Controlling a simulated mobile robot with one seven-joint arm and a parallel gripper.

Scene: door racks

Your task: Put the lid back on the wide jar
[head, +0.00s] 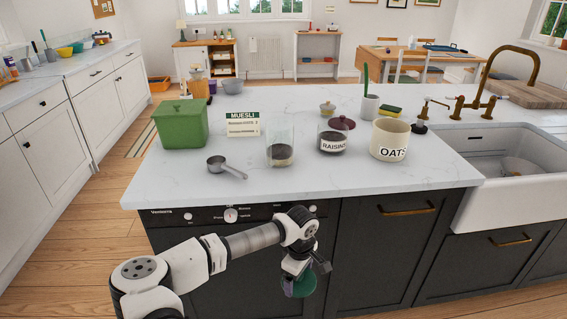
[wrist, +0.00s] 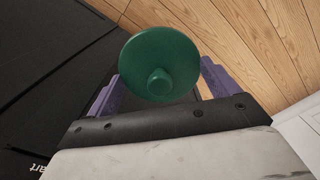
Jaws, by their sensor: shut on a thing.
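My gripper (head: 297,284) hangs low in front of the dark counter front, below the worktop edge. It is shut on a round green lid (wrist: 160,50) with a small knob, seen between the purple fingers in the wrist view. The lid also shows in the head view (head: 305,285). On the worktop, a wide cream jar marked OATS (head: 389,140) stands upright and open at the right. A glass jar marked RAISINS (head: 332,138) and a clear open glass jar (head: 280,150) with dark contents stand to its left. The gripper is below and in front of these jars.
A maroon lid (head: 342,123) and a small yellowish lid (head: 327,108) lie behind the jars. A metal scoop (head: 227,167), green box (head: 181,124) and MUESLI card (head: 243,124) stand left. A sink (head: 510,165) is right. The front worktop strip is clear.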

